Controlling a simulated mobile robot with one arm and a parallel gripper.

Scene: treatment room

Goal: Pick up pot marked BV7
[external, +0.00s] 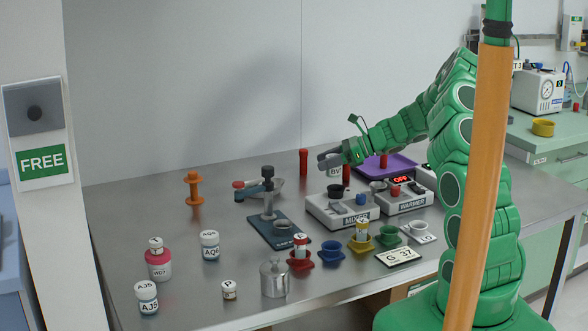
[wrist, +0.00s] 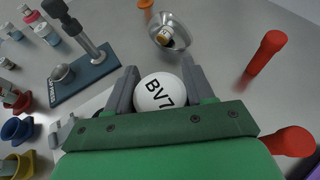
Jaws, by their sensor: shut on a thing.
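The pot marked BV7 shows its round white lid in the wrist view (wrist: 158,92), between the two grey fingers of my gripper (wrist: 156,88). My gripper is shut on it. In the external view my gripper (external: 332,160) reaches in from the right, and part of the pot (external: 334,172) shows just below the fingers, behind the mixer. I cannot tell whether its base touches the table; the lower part is hidden.
The mixer (external: 327,211) and the warmer (external: 404,203) stand in front of the pot. A metal bowl (wrist: 169,31) lies beyond the fingers. Red posts (wrist: 265,52) stand to the right in the wrist view. A purple tray (external: 398,164) lies behind.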

